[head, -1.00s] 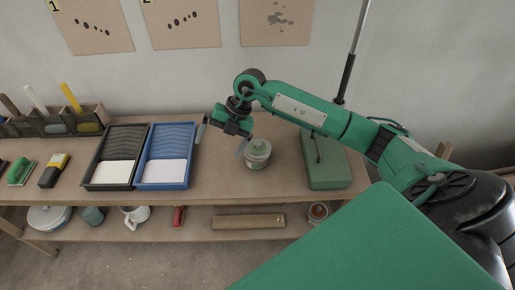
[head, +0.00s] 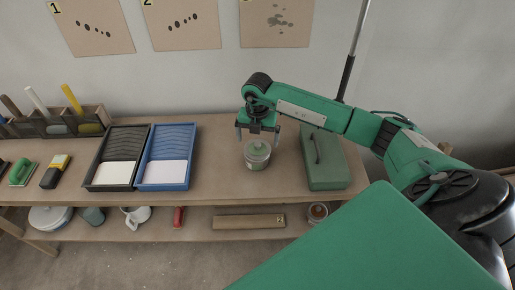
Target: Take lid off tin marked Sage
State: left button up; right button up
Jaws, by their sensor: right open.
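A small tin (head: 257,161) with a pale body and a green lid (head: 257,148) stands upright on the table top, right of the blue tray. A knob shows on the lid. Any writing on the tin is too small to read. My right gripper (head: 257,138) is open and points down just above and behind the lid, its fingers spread to either side. It holds nothing, and I cannot tell whether a finger touches the tin. My left gripper is not in view.
A green metal box (head: 325,172) with a handle stands right of the tin. A blue paint tray (head: 151,185) and a black paint tray (head: 101,187) lie to the left. The table (head: 215,180) is bare between blue tray and tin. A lower shelf holds more items.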

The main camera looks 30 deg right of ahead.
aim_at(257, 144)
jog(key=shift+w+f, duration=0.1)
jog(key=shift+f, duration=0.35)
jog(key=f, duration=0.2)
jog(key=f+p, duration=0.1)
jog(key=shift+w+d+f, duration=0.25)
jog(key=shift+w+f, duration=0.05)
jog(key=shift+f, duration=0.3)
jog(key=shift+c, duration=0.2)
jog(key=c, duration=0.7)
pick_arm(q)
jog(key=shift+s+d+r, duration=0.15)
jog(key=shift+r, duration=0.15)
pick_arm(e)
jog(key=shift+c, duration=0.3)
